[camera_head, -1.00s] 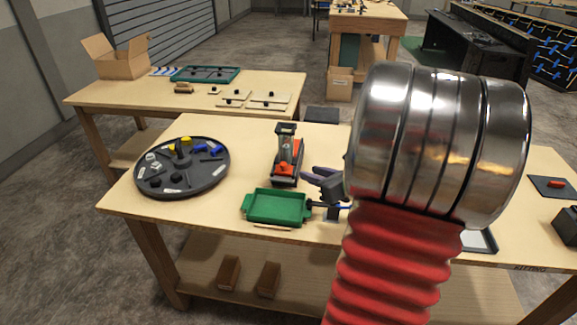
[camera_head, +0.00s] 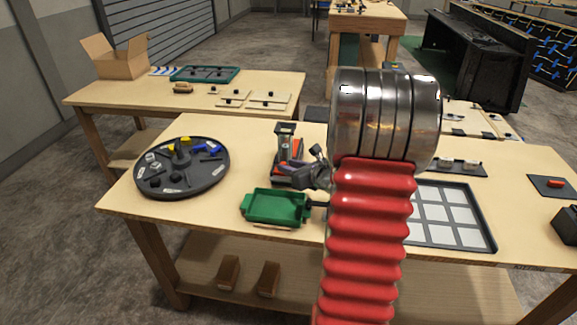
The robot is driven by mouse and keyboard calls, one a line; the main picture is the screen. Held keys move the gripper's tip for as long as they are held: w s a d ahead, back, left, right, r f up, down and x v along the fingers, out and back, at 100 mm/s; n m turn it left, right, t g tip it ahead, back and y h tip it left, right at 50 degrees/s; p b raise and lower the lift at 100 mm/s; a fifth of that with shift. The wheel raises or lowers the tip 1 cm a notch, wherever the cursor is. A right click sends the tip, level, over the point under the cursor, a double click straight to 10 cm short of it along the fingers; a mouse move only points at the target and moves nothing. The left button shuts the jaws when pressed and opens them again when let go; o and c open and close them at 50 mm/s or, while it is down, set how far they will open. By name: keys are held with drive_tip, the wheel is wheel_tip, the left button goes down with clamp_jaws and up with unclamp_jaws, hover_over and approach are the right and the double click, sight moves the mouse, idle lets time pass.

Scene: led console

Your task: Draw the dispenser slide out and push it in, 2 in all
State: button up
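The dispenser (camera_head: 285,145) stands upright on the near table, a dark column on an orange and grey base. Its lower front is partly hidden by my gripper (camera_head: 298,176), which is at the right side of its base. I cannot tell whether the fingers touch the slide, or whether they are apart or closed. My silver and red arm covers the area right of the gripper. The green tray (camera_head: 276,223) sits in front of the dispenser.
A round dark carousel (camera_head: 209,179) with small parts stands at the left of the table. A tray with pale square cells (camera_head: 470,243) lies right of my arm. Bare tabletop lies between the carousel and the green tray.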

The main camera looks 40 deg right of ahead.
drive_tip(key=shift+x, duration=0.75)
drive_tip(key=shift+c, duration=0.2)
clamp_jaws()
